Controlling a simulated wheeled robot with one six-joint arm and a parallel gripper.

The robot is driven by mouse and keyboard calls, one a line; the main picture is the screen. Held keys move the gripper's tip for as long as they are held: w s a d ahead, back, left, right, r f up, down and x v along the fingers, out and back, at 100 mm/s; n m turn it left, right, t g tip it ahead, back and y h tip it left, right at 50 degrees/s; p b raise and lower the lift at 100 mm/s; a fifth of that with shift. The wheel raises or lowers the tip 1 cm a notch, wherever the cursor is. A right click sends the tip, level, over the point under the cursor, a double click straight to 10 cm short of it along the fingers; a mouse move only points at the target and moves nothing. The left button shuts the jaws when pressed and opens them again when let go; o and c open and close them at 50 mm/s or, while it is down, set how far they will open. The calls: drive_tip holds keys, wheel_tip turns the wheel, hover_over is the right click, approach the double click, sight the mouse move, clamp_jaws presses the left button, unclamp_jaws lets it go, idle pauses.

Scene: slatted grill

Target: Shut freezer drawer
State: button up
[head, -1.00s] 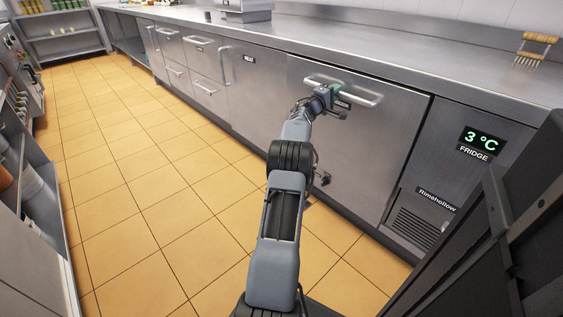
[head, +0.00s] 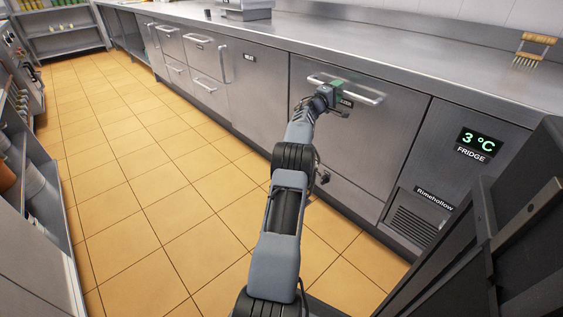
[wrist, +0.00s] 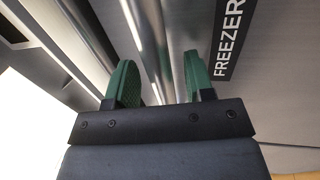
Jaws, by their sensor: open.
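The freezer drawer (head: 365,140) is a steel front in the counter, with a bar handle (head: 362,92) near its top. Its front looks flush or nearly flush with the neighbouring panels in the head view. The black FREEZER label (wrist: 228,40) shows beside the handle in the wrist view. My gripper (head: 333,97) is at the left part of the handle. In the wrist view its green fingers (wrist: 160,82) are apart, with the handle bar (wrist: 151,45) running between them. Whether the fingers touch the bar or front is unclear.
The fridge panel (head: 470,165) with a 3 °C display is right of the drawer. More drawers and doors with handles (head: 208,85) line the counter to the left. The tiled floor (head: 140,170) is clear.

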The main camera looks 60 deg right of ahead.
drive_tip(key=b+v, duration=0.7)
drive_tip(key=v, duration=0.7)
drive_tip(key=shift+b, duration=0.35)
idle(0.7)
drive_tip(key=shift+d, duration=0.1)
idle(0.5)
